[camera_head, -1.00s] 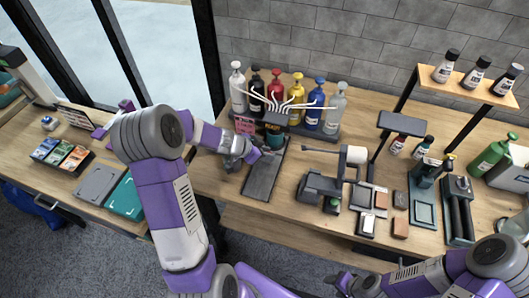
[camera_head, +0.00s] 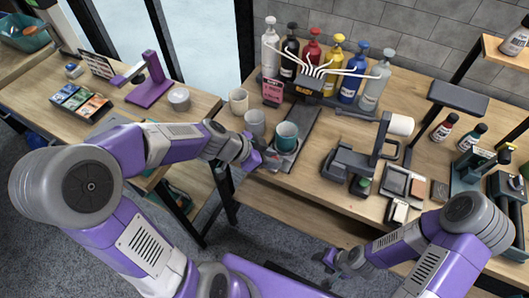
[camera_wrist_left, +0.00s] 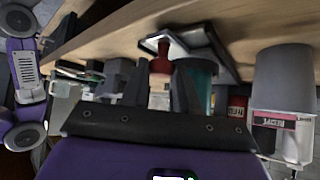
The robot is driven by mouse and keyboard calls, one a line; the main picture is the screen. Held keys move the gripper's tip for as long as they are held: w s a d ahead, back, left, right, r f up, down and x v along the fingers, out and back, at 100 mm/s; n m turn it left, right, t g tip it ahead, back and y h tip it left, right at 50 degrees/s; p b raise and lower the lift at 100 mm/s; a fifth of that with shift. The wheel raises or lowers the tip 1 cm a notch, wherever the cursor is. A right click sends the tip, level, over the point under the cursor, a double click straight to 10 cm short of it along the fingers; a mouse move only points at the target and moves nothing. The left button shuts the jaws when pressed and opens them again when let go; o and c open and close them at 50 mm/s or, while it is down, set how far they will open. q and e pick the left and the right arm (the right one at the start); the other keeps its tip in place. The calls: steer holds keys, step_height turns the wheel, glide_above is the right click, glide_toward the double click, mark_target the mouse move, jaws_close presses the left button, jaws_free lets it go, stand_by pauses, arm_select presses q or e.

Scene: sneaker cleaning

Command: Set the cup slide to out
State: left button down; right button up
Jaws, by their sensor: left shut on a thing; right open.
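The cup slide (camera_head: 303,126) is a dark rail running from the colour dispenser (camera_head: 307,88) toward the table's front edge. A teal cup (camera_head: 287,131) stands upright on its carriage at the front end, clear of the nozzles. My left gripper (camera_head: 268,160) is shut at the carriage's front; the grip itself is hard to see. In the left wrist view the teal cup (camera_wrist_left: 197,78) shows beyond a dark bar, with the view turned over. My right gripper (camera_head: 328,262) is open and empty, low in front of the table.
A grey cup (camera_head: 255,122) and a cream cup (camera_head: 238,100) stand left of the slide. Several bottles (camera_head: 313,54) line the back. A grey clamp device (camera_head: 350,165) stands to the right. Bare tabletop (camera_head: 310,190) lies in front of it.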

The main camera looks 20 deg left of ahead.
arm_select(q)
steer(key=shift+s+f, duration=0.1)
steer(key=shift+s, duration=0.1)
steer(key=c, duration=1.1)
jaws_free()
steer(key=shift+o, duration=1)
steer(key=shift+s, duration=0.2)
steer(key=shift+w, duration=0.1)
steer(key=p+v, duration=0.2)
steer(key=v, duration=0.5)
steer(key=shift+a+r, duration=0.2)
steer(key=shift+r, duration=0.1)
